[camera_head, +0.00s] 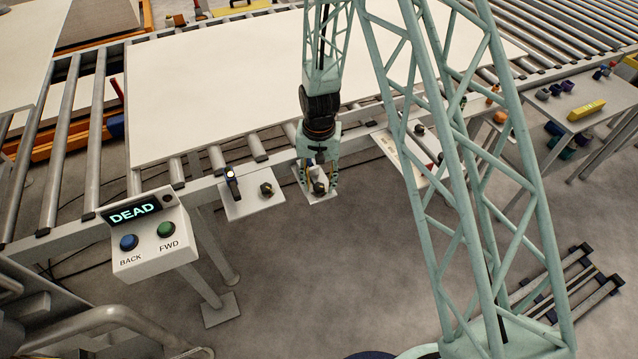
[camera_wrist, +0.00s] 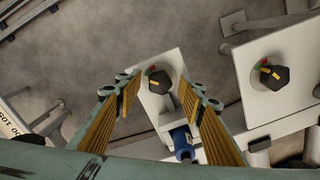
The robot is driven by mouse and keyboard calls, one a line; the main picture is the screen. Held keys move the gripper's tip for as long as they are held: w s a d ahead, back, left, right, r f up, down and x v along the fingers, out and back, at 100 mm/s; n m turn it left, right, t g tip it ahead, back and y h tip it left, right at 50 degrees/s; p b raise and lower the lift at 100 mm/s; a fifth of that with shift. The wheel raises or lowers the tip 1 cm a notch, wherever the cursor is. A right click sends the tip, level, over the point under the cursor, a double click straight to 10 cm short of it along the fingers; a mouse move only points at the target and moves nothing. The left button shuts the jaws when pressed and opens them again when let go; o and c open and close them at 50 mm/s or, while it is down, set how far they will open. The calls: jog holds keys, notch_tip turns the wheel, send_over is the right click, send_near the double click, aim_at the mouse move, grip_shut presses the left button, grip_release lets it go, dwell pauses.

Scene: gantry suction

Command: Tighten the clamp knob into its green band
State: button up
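In the wrist view a dark knob (camera_wrist: 160,78) with a yellow pointer mark sits on a white plate (camera_wrist: 165,57). Small red and green marks show at its upper left edge. My gripper (camera_wrist: 159,92) is open, its yellow-padded fingers on either side of this knob with gaps showing. I cannot tell how far above the knob the fingertips are. In the head view my gripper (camera_head: 318,183) points down over the same knob (camera_head: 320,187) and partly hides it. A blue cylindrical part (camera_wrist: 182,143) lies below the knob in the wrist view.
A second dark knob (camera_wrist: 272,76) with a yellow mark stands on a neighbouring white plate (camera_head: 247,206), beside a dark upright part with yellow (camera_head: 232,184). A control box (camera_head: 153,238) reads DEAD. A large white board (camera_head: 220,80) lies on the rollers behind.

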jog(key=c, duration=0.8)
jog(key=shift+c, duration=0.2)
jog(key=shift+m+b, duration=0.3)
jog(key=shift+m, duration=0.1)
jog(key=shift+m+b, duration=0.4)
jog(key=shift+m, duration=0.2)
jog(key=o, duration=0.8)
jog(key=shift+o, duration=0.2)
jog(key=shift+r, duration=0.1)
